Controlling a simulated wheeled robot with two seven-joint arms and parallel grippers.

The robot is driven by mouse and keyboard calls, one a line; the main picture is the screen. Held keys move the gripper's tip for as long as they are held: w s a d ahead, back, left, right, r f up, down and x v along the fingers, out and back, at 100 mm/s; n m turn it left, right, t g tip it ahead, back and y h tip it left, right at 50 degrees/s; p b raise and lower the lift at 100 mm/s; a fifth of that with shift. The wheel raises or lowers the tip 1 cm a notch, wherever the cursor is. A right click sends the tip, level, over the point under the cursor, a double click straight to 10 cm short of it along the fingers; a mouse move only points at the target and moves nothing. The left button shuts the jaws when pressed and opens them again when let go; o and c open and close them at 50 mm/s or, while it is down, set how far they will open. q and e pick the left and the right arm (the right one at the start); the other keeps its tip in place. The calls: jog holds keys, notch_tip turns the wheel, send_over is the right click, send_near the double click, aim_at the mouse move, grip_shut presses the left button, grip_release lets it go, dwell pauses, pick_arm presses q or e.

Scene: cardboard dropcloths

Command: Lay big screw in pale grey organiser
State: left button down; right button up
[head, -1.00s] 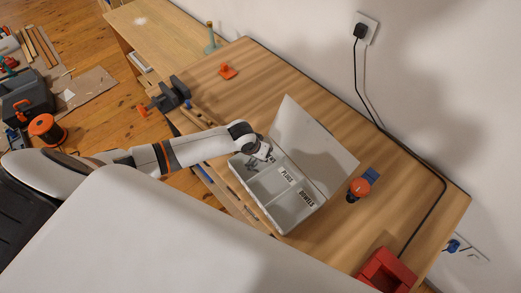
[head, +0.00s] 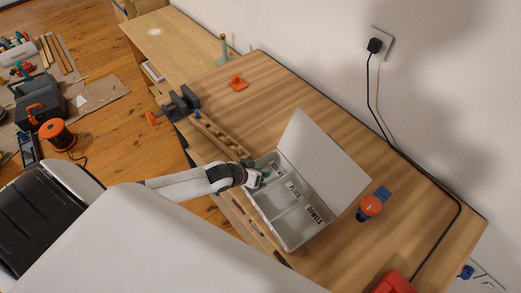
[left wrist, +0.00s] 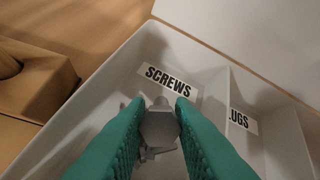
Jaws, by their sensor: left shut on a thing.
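The pale grey organiser (head: 290,243) stands on the workbench with its lid up. Its compartments carry labels; SCREWS and part of the PLUGS label show in the left wrist view, PLUGS and DOWELS in the head view. My left gripper (head: 262,179) is at the organiser's SCREWS compartment (left wrist: 205,68). In the left wrist view its green fingers (left wrist: 158,118) are shut on the big screw (left wrist: 158,128), a grey metal piece with a broad head. The fingers hide its sides, and I cannot tell whether it touches the compartment floor. My right gripper is not in view.
The raised lid (head: 325,160) stands along the wall side of the organiser. An orange-and-blue item (head: 370,206) sits to its right. A wooden block with holes (head: 220,135) and a dark vise (head: 181,103) lie to the left.

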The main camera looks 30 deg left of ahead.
pick_arm(q)
jog(key=shift+s+f, duration=0.15)
jog(key=shift+f, duration=0.05)
jog(key=c, duration=1.2)
grip_release()
jog(key=shift+o, duration=0.2)
jog(key=shift+r, duration=0.1)
jog(key=shift+r, duration=0.1)
jog(key=v, duration=1.1)
jog(key=shift+s+r, duration=0.25)
jog(key=shift+a, duration=0.1)
